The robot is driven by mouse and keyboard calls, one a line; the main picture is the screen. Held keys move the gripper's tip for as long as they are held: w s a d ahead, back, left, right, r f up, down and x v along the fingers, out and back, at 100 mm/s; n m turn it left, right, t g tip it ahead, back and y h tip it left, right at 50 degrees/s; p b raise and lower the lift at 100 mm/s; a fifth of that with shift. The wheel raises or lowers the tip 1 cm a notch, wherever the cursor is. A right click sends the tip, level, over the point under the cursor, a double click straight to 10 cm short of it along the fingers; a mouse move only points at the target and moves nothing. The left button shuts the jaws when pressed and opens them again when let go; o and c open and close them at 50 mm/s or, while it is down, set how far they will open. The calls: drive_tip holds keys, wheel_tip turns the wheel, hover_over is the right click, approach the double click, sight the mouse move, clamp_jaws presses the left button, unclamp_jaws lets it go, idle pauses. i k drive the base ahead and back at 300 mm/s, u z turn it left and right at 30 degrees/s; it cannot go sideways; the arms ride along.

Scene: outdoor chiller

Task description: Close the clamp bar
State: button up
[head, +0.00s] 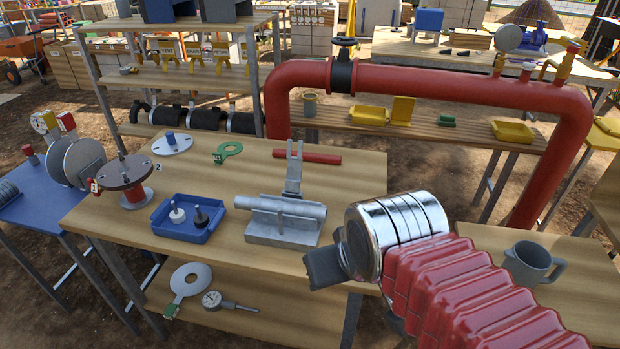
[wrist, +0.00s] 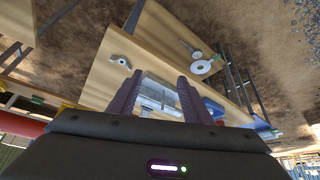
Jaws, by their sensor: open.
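A grey clamp (head: 283,232) stands on the wooden table, with a grey round pipe (head: 280,207) lying across it. Its clamp bar (head: 293,170) is raised, standing up behind the pipe and clear of the pipe's top. My gripper (head: 322,268) is a dark block to the right of and in front of the clamp in the head view; its fingers are hard to make out there. In the wrist view my gripper (wrist: 160,80) shows two spread fingers with nothing between them. The grey clamp (wrist: 158,98) shows beyond, in the gap. The bar is not clear in that view.
A blue tray (head: 186,219) with two small parts and a flanged red spool (head: 125,180) stand left of the clamp. A large red pipe (head: 450,82) arches behind. A grey mug (head: 531,264) stands right.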

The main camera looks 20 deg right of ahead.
sight(293, 180)
drive_tip(key=k, duration=0.45)
drive_tip(key=u, duration=0.65)
drive_tip(key=i, duration=0.8)
drive_tip(key=u, duration=0.1)
